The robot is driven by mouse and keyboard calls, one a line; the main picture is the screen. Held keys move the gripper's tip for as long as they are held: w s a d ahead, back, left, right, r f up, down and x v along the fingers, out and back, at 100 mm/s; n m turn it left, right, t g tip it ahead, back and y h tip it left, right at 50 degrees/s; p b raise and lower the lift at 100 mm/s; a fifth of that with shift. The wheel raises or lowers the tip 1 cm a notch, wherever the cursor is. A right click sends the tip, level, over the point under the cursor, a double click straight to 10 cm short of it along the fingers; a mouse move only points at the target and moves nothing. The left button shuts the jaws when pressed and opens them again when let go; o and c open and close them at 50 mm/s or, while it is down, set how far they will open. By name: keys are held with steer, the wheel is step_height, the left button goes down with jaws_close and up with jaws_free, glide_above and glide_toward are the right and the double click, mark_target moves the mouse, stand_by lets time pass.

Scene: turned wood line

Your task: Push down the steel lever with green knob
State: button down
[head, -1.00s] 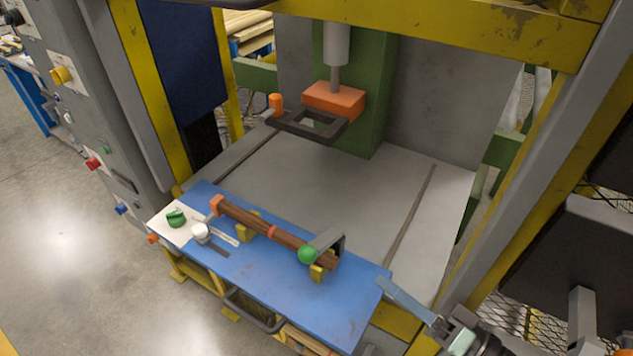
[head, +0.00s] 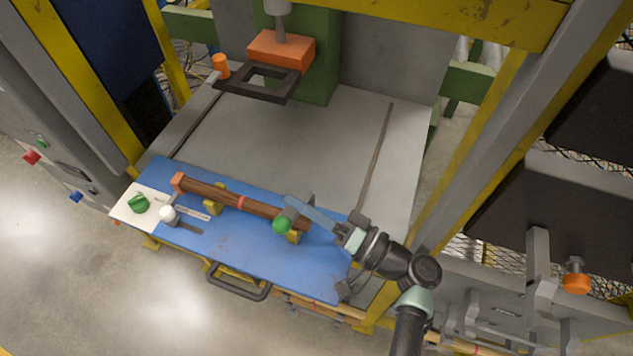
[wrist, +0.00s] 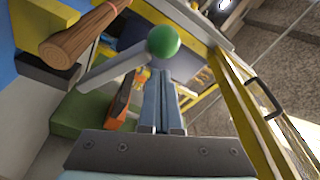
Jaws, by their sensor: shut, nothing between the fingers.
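The green knob (head: 282,225) sits at the near end of the steel lever, at the right end of the turned wooden piece (head: 257,207). My gripper (head: 290,201) is shut and empty, reaching in from the right just above the knob and lever. Its blue-grey fingers hide much of the lever in the head view. In the wrist view the knob (wrist: 164,41) shows just beyond my fingertips (wrist: 157,70), and the grey steel lever (wrist: 113,70) runs from it to the lower left. I cannot tell whether my fingers touch either.
A yellow frame post stands right.

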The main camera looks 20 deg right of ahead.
steer(key=shift+s+a+f, duration=0.35)
steer(key=shift+s+a, duration=0.05)
steer(key=shift+s, duration=0.1)
steer(key=shift+f, duration=0.1)
steer(key=f+n+b, duration=0.1)
steer(key=b, duration=0.3)
steer(key=s+a+f+n+y+b, duration=0.1)
steer(key=f+n+b, duration=0.1)
steer(key=b, duration=0.3)
steer(key=shift+s+a+f, duration=0.2)
steer(key=shift+f, duration=0.1)
steer(key=shift+r, duration=0.15)
